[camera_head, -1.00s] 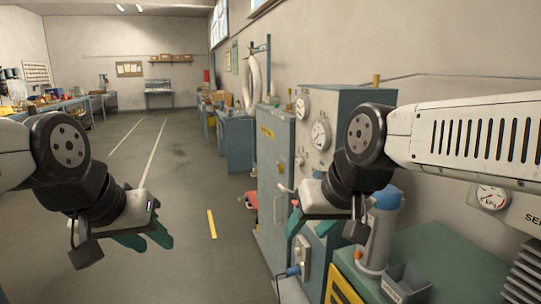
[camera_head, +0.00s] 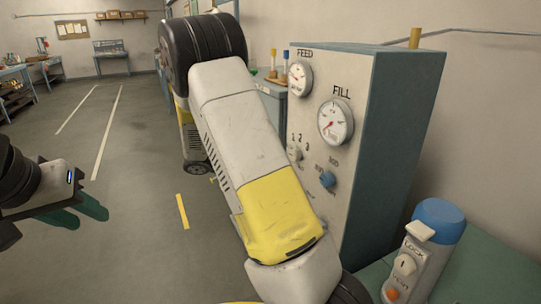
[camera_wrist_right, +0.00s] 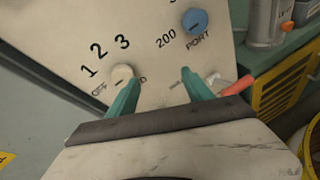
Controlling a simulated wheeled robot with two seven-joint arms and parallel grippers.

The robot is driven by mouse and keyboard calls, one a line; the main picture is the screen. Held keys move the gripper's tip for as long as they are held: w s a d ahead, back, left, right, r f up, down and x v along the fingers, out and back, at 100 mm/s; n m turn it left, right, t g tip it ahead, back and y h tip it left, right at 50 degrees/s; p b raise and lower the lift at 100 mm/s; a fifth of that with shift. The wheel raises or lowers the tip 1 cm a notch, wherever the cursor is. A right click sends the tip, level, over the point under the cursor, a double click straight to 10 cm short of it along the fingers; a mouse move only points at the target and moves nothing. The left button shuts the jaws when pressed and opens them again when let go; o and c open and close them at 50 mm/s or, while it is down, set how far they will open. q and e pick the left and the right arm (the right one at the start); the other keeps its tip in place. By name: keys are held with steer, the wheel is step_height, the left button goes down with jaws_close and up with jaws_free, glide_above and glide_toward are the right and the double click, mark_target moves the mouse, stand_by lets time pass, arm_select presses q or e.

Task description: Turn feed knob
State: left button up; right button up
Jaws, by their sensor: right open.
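The panel face carries a cream knob (camera_head: 294,152) marked 1, 2, 3 below the gauge labelled FEED (camera_head: 299,77). In the right wrist view this cream knob (camera_wrist_right: 122,73) lies at the tip of the left finger, not centred between the fingers; I cannot tell whether they touch. My right gripper (camera_wrist_right: 160,78) is open and empty, facing the panel; in the head view it is hidden behind my right arm. A blue knob (camera_head: 327,179) sits lower right, also in the wrist view (camera_wrist_right: 194,21). My left gripper (camera_head: 78,211) is open and empty at the far left.
A FILL gauge (camera_head: 335,121) is on the panel. A red-tipped lever (camera_wrist_right: 238,86) is close to the right finger in the wrist view. A blue-topped canister (camera_head: 428,250) stands on the green bench at right. Open floor lies to the left.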

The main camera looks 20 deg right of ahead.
mark_target(293, 155)
steer(key=w+a+n+t+h, duration=0.1)
steer(key=w+n+t+h, duration=0.1)
steer(key=w+n+h, duration=0.3)
steer(key=shift+m+t+y, duration=0.4)
steer(key=shift+m+y, duration=0.2)
steer(key=shift+m, duration=0.3)
steer(key=d, duration=0.4)
steer(key=w+d, duration=0.1)
steer(key=d, duration=0.2)
steer(key=shift+r, duration=0.25)
jaws_close()
